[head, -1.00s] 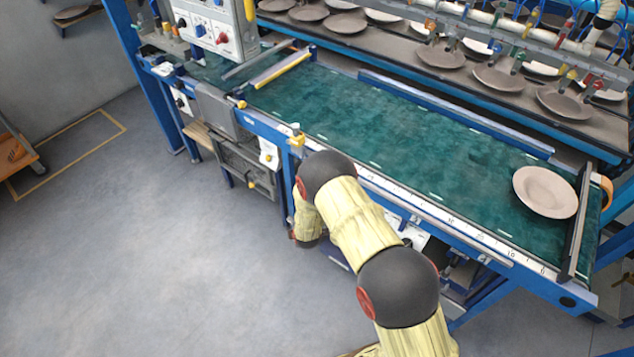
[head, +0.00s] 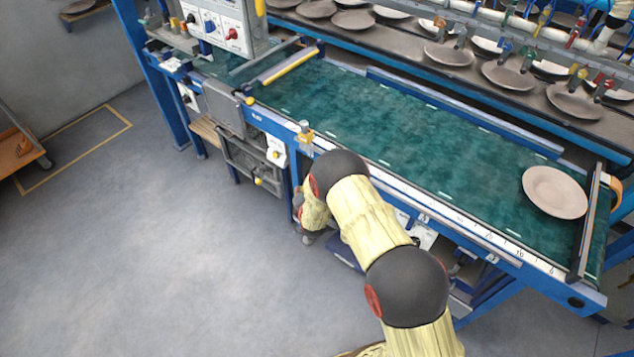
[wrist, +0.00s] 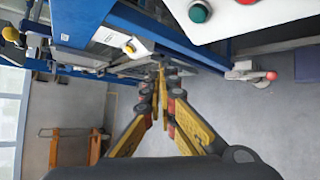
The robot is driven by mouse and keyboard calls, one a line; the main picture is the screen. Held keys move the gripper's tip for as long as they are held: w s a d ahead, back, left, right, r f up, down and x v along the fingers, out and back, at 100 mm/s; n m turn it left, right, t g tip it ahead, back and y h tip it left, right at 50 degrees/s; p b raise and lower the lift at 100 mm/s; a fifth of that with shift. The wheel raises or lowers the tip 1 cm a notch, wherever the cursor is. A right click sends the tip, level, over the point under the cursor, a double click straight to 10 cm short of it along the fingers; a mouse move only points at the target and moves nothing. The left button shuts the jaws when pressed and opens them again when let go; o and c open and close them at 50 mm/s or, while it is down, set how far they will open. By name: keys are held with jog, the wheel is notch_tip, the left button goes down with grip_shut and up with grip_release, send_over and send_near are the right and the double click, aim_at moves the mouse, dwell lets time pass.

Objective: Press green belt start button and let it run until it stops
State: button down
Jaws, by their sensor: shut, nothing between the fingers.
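The green button (wrist: 199,12) sits on a white control box (wrist: 255,18) at the top right of the wrist view. A red button, cut by the frame edge, is beside it. My gripper (wrist: 161,72) has its yellow fingers closed together with nothing between them. It points at the floor and frame below and left of the button in that view, apart from it. In the head view my arm hides most of the gripper. The green belt (head: 400,130) carries one beige plate (head: 555,192) at its right end, near the end bar.
A control panel (head: 222,24) with knobs hangs over the belt's left end. A rack with several plates (head: 508,76) runs behind the belt. In the wrist view a blue frame (wrist: 88,20) with a yellow knob is at upper left. Open floor (head: 150,250) lies at left.

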jog(key=w+d+f+b, duration=0.4)
jog(key=w, duration=0.2)
jog(key=shift+d+f, duration=0.2)
jog(key=shift+d, duration=0.15)
jog(key=shift+b, duration=0.35)
dwell(1.1)
jog(key=shift+w+d+f+b, duration=0.2)
jog(key=shift+w+b, duration=0.05)
jog(key=shift+b, duration=0.1)
